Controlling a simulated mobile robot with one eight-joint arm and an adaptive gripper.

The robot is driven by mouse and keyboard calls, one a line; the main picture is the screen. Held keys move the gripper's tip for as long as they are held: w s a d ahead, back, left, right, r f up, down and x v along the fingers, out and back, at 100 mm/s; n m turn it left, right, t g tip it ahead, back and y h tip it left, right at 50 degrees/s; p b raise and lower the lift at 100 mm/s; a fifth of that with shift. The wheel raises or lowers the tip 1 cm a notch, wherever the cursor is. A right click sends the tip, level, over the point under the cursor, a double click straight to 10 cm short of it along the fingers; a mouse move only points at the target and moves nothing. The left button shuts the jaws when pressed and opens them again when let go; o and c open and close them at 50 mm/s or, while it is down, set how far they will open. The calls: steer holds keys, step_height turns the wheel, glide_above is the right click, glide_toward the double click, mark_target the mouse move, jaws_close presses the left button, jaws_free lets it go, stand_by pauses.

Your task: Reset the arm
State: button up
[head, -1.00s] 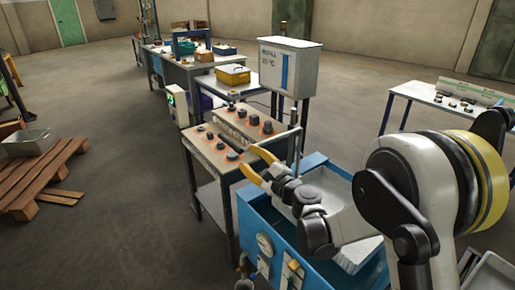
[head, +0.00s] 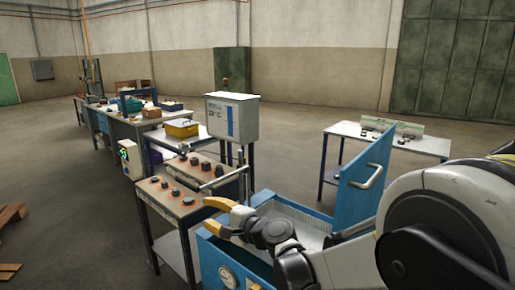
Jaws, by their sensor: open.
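My arm (head: 440,215) reaches in from the right side of the head view, bent at a large white and black joint. My gripper (head: 212,214) has yellow fingers and is open, with nothing seen between them. It is in front of the control panel (head: 180,201) with black knobs, above the near left part of the blue box (head: 208,262). I cannot tell how far the fingers are from the panel. The arm hides part of the box.
The box's blue lid (head: 365,185) with a metal handle stands upright beside my arm. A grey cabinet (head: 232,118) rises behind the panel. A white table (head: 345,131) stands at the back right. A long workbench (head: 128,124) is at the back left. Open floor lies on the left.

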steer(key=s+d+f+n+g+h, duration=0.1)
steer(key=s+d+n+h, duration=0.4)
steer(key=s+d, duration=0.9)
steer(key=s+d+f+n+g+h, duration=0.2)
steer(key=s+d+n+h, duration=0.3)
steer(key=s+d, duration=1)
steer(key=d+f+h, duration=0.1)
steer(key=d+h, duration=0.1)
steer(key=d, duration=0.1)
steer(key=shift+d+f+n, duration=0.25)
steer(key=shift+d+n, duration=0.05)
